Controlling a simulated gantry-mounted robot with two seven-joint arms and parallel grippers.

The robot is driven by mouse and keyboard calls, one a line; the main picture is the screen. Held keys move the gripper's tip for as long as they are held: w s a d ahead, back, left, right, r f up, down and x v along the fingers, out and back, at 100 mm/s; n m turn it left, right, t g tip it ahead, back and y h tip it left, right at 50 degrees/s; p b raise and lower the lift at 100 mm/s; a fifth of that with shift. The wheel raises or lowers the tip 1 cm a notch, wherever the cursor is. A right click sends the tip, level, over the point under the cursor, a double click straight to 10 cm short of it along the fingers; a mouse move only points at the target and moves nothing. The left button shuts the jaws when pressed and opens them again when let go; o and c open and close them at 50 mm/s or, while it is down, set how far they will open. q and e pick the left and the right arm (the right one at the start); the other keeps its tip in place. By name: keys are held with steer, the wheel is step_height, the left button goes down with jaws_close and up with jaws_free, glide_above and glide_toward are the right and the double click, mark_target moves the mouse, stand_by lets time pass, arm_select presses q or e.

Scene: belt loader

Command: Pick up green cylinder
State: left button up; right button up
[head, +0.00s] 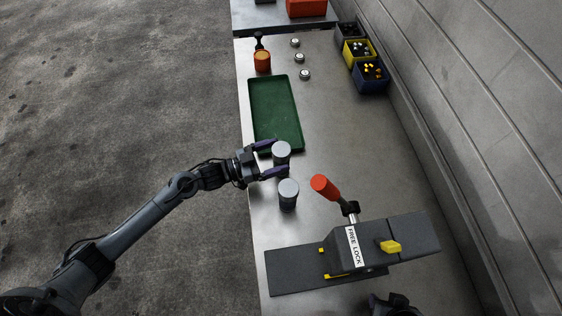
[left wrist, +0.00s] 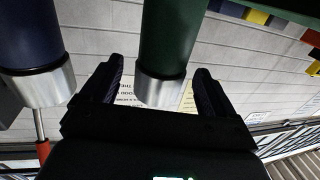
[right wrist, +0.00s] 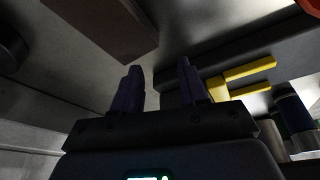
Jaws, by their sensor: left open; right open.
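The green cylinder (head: 281,150), with a silver cap, stands upright on the workbench near the green tray's front edge. My left gripper (head: 281,157) is open, with its fingers on either side of the cylinder. In the left wrist view the green cylinder (left wrist: 168,40) stands between the open fingers (left wrist: 157,70), with a gap visible on both sides. A dark blue cylinder (head: 288,195) with a silver cap stands just nearer; it also shows in the left wrist view (left wrist: 30,35). My right gripper (right wrist: 160,68) is open and empty; only part of it (head: 392,304) shows in the head view.
A lever fixture labelled FREE LOCK (head: 350,245), with a red handle (head: 325,187), stands nearer on the bench (head: 370,140). The green tray (head: 275,110) is empty. Several bins (head: 371,80) line the far right. An orange object (head: 262,62) and three small round parts (head: 299,57) lie beyond.

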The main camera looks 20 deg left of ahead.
mark_target(287, 152)
arm_select(q)
steer(key=shift+x, duration=2)
jaws_close()
steer(key=shift+r, duration=0.15)
